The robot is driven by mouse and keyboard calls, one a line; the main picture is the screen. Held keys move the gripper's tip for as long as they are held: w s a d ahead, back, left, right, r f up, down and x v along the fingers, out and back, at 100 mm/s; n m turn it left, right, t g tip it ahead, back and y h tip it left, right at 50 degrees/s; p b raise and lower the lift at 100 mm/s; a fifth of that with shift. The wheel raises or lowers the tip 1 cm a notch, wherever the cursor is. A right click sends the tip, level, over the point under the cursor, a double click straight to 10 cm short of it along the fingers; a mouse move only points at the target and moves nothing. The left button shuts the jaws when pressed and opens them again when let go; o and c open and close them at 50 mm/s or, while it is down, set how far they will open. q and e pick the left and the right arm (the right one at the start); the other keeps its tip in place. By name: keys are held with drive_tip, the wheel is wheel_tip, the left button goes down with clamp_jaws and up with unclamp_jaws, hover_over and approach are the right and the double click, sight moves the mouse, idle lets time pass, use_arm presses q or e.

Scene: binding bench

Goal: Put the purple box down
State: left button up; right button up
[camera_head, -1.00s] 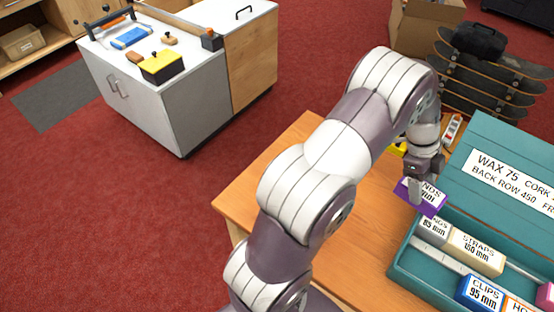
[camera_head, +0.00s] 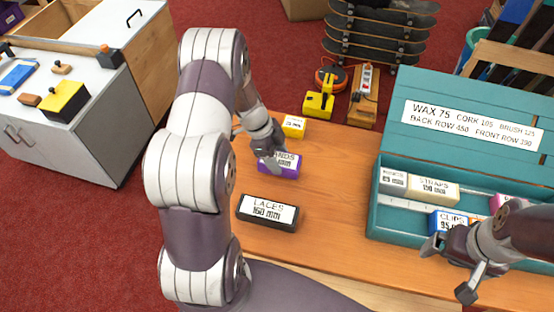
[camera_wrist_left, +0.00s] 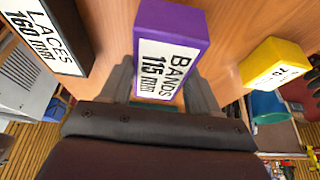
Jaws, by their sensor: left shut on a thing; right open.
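The purple box (camera_head: 281,164), labelled BANDS 115 mm, is at the wooden bench between the black LACES box and a small yellow box. My left gripper (camera_head: 268,158) is shut on it from above. In the left wrist view the purple box (camera_wrist_left: 168,50) sits between the two fingers of my left gripper (camera_wrist_left: 165,85). Its underside is hidden, so I cannot tell whether it touches the bench. My right gripper (camera_head: 452,268) is open and empty, in front of the teal case (camera_head: 375,205).
The black LACES box (camera_head: 267,212) lies in front of the purple box. The yellow box (camera_head: 293,126) stands behind it. The open teal case holds several labelled boxes, among them STRAPS (camera_head: 433,188) and CLIPS. Bare bench (camera_head: 330,190) lies between the purple box and the case.

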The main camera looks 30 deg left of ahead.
sight(276, 157)
use_arm(q)
drive_tip(key=x, duration=0.2)
drive_tip(key=shift+s+a+f, duration=0.1)
drive_tip(key=shift+f, duration=0.55)
drive_tip(key=shift+a, duration=0.15)
drive_tip(key=shift+f, duration=0.2)
drive_tip(key=o, duration=1.2)
drive_tip(key=shift+c, duration=0.2)
